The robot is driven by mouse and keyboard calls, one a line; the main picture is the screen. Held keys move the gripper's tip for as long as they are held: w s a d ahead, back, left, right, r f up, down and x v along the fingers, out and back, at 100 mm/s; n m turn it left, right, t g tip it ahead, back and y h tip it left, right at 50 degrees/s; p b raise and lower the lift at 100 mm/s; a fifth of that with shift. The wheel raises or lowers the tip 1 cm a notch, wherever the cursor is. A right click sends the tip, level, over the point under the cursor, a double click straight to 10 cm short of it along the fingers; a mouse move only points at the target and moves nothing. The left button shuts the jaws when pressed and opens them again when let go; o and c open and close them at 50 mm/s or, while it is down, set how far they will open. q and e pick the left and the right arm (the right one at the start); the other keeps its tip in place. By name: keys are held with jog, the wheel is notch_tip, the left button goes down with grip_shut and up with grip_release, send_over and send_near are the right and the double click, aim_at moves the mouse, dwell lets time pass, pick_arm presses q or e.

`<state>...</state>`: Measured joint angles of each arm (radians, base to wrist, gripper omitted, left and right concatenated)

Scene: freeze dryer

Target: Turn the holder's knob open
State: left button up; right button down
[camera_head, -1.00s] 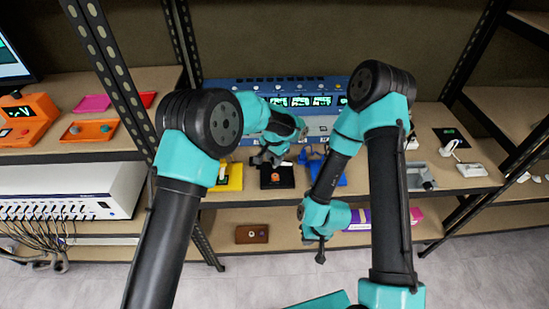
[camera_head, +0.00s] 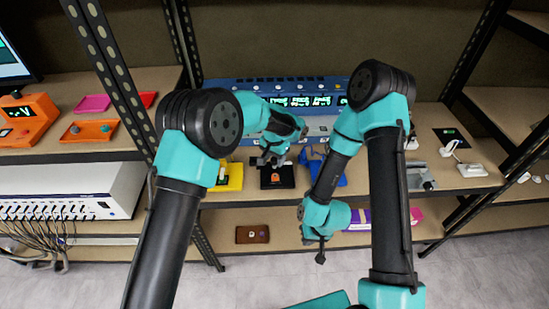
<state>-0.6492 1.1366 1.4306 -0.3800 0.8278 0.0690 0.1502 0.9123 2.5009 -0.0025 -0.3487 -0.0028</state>
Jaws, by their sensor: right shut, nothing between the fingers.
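A black holder (camera_head: 286,181) with a small orange part (camera_head: 276,177) on it sits at the front of the middle shelf. My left gripper (camera_head: 268,161) reaches in from above and is at the back of the holder; its fingers are small and partly hidden by its own wrist, so I cannot tell whether they touch anything. I cannot make out which part is the holder's knob. My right gripper (camera_head: 320,258) hangs low in front of the shelf, shut and empty, away from the holder.
A yellow holder (camera_head: 236,170) stands just left of the black one and a blue holder (camera_head: 339,180) just right. A blue instrument with lit screens (camera_head: 301,101) stands behind. A brown box (camera_head: 252,234) lies on the lower shelf. A rack post (camera_head: 121,80) rises at left.

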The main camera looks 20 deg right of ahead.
aim_at(274, 159)
pick_arm(q)
jog(key=shift+o, duration=0.3)
notch_tip(274, 159, up, 17)
jog(key=shift+r, duration=0.2)
dwell(0.4)
dwell(0.4)
